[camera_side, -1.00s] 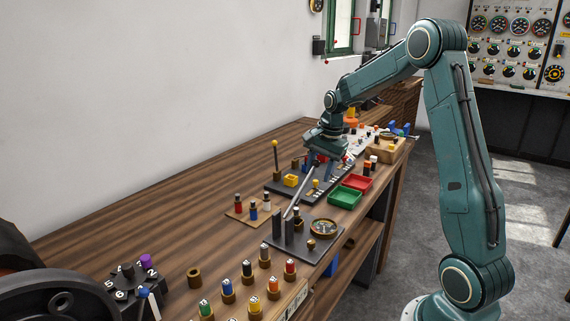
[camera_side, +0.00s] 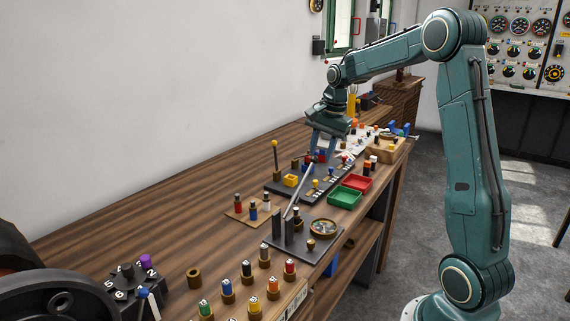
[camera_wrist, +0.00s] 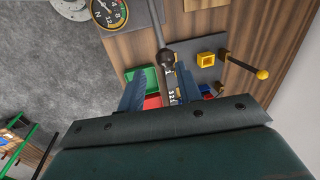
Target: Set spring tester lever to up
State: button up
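The spring tester (camera_side: 290,247) is a dark plate near the bench's front edge with upright posts and a round dial (camera_side: 323,227). Its long grey lever (camera_side: 300,190) slants up from the posts toward my gripper, leaning well off vertical. In the wrist view the lever (camera_wrist: 159,25) ends in a dark ball knob (camera_wrist: 167,58) between the lines of my two blue fingers. My gripper (camera_side: 322,155) points down just beyond the lever's end. In the wrist view my gripper (camera_wrist: 161,82) has its fingers apart. Whether the knob touches a finger cannot be told.
A dark plate with a yellow-knobbed lever (camera_side: 275,146) and a yellow box (camera_side: 291,180) lies beneath my gripper. Green (camera_side: 345,197) and red (camera_side: 357,182) trays sit beside it. Coloured pegs stand nearer the camera. Bare bench lies to the left.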

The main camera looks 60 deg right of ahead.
aim_at(300, 187)
notch_tip(300, 187, down, 11)
jog(key=w, duration=0.2)
jog(key=shift+a, duration=0.15)
jog(key=shift+c, duration=0.4)
notch_tip(300, 187, up, 15)
jog(key=s, duration=0.3)
notch_tip(300, 187, down, 14)
jog(key=w, duration=0.3)
jog(key=shift+a, duration=0.4)
jog(key=shift+r, duration=0.1)
jog(key=shift+r, duration=0.1)
grip_shut()
